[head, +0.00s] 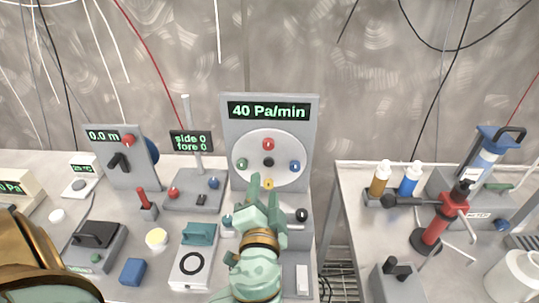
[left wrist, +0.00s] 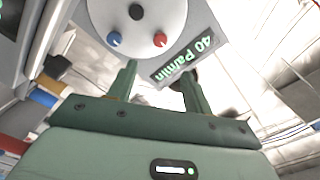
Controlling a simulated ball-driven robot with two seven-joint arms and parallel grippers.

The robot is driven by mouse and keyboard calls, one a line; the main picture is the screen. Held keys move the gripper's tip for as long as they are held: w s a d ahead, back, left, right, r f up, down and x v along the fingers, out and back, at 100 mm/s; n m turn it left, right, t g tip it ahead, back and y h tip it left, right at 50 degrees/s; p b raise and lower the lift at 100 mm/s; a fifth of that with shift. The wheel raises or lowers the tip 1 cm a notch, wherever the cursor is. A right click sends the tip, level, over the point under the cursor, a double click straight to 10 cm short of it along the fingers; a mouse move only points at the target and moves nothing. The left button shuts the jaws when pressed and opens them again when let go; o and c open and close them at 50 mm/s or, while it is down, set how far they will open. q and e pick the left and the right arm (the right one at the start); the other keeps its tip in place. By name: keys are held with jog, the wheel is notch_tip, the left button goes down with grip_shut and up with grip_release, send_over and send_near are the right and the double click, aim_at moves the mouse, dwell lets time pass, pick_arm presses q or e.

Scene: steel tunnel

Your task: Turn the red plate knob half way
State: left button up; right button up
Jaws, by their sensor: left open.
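The red plate knob (head: 268,144) sits at the top of a round white plate (head: 252,164) on an upright grey panel. The knob also shows in the left wrist view (left wrist: 160,40), just beyond the fingertips and apart from them. My left gripper (head: 262,186) is open and empty, pointing up at the panel from below, in front of the plate's lower edge. Its two fingers (left wrist: 158,72) stand apart in the left wrist view. My right gripper is not in view.
The plate also bears a green knob (head: 242,164), a blue knob (head: 295,166), a yellow knob (head: 269,184) and a black centre (head: 268,162). A display (head: 268,111) above reads 40 Pa/min. A black knob (head: 302,215) stands right of my gripper. Other instruments crowd the bench on the left.

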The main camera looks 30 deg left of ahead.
aim_at(268, 147)
pick_arm(q)
jog(key=b+x, duration=0.1)
jog(key=x, duration=1.3)
jog(key=shift+w+a, duration=0.3)
jog(key=shift+r, duration=0.1)
jog(key=c, duration=1)
